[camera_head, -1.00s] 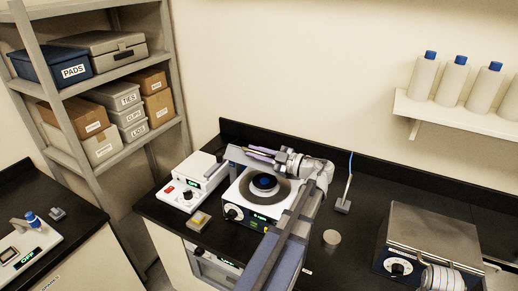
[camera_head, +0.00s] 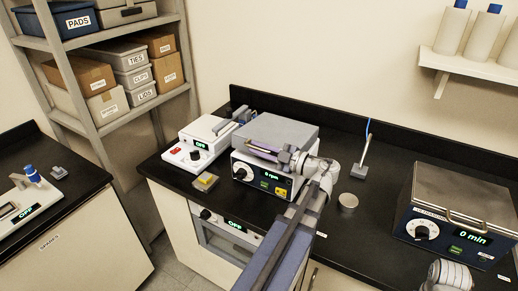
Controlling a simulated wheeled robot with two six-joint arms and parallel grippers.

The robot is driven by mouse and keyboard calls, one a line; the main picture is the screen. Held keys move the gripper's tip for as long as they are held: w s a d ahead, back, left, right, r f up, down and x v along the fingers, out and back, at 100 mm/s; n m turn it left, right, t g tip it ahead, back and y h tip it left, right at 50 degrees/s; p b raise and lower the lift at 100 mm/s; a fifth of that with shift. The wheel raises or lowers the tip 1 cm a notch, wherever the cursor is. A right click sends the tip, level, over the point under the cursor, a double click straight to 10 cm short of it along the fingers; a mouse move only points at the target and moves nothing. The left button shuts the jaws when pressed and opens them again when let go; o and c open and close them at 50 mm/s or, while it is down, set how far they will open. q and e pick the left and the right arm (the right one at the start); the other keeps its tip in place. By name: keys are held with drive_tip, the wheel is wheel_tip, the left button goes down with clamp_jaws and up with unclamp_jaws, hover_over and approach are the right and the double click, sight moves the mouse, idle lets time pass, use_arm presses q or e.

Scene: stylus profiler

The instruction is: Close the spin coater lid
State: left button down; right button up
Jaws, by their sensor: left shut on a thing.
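The spin coater (camera_head: 238,168) stands on the black bench, its front panel showing a knob and a green "0 rpm" display. Its grey lid (camera_head: 280,130) lies flat over the top and covers the bowl and chuck. My left gripper (camera_head: 262,151) is at the lid's front edge, shut on the lid. The exact grip is small and partly hidden by the gripper. My left arm crosses in front of the coater's right side. My right gripper is out of view; only a white link of that arm shows at the bottom right.
A white device (camera_head: 196,146) reading "OFF" stands close left of the coater, with a small yellow-topped block (camera_head: 206,181) in front. A round disc (camera_head: 348,201) and a stand with a blue tip (camera_head: 359,171) are to the right. A metal-lidded box (camera_head: 462,195) reads "0 min".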

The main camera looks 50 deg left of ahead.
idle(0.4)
use_arm(q)
drive_tip(key=c, duration=0.9)
unclamp_jaws()
drive_tip(key=shift+v, duration=3.95)
